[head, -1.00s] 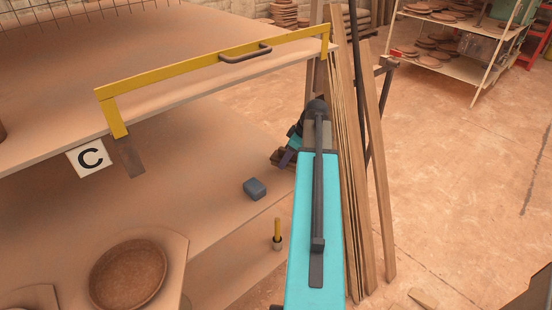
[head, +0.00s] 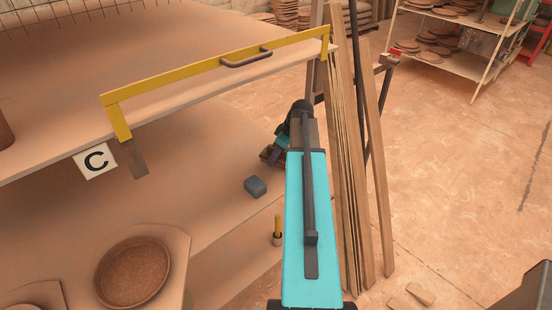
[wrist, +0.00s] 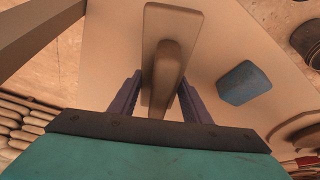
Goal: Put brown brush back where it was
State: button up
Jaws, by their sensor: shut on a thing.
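The brown brush (wrist: 160,25) has a flat, rounded-corner back and a raised handle. In the wrist view my gripper (wrist: 161,85) is shut on the handle, with one dark finger on each side. The brush lies over the pale shelf board, and I cannot tell whether it touches it. In the head view, the brush (head: 268,155) is a small brown patch at the end of my gripper (head: 279,145), mostly hidden by my arm. Its underside is hidden.
A blue-grey block (head: 255,187) sits on the lower shelf (head: 200,180), also in the wrist view (wrist: 243,83). A yellow frame (head: 215,68) edges the upper shelf. Upright planks (head: 350,170) stand right of my arm. A round brown dish (head: 133,272) is front left.

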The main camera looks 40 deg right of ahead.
jog(key=shift+f+p, duration=0.4)
jog(key=shift+f, duration=0.65)
jog(key=shift+f, duration=0.2)
jog(key=o, duration=1)
jog(key=shift+r, duration=0.3)
jog(key=shift+b+v, duration=0.5)
jog(key=shift+v, duration=0.45)
jog(key=v, duration=0.2)
jog(key=shift+s+r+b, duration=0.1)
jog(key=shift+r+b, duration=0.15)
jog(key=shift+b, duration=0.15)
jog(key=s+d+b, duration=0.1)
jog(key=s, duration=0.2)
jog(key=s+d+b, duration=0.1)
jog(key=s, duration=0.3)
jog(key=s+d+b, duration=0.1)
jog(key=s, duration=0.3)
jog(key=shift+s+d+r, duration=0.15)
jog(key=shift+s+d, duration=0.1)
jog(key=shift+d, duration=0.15)
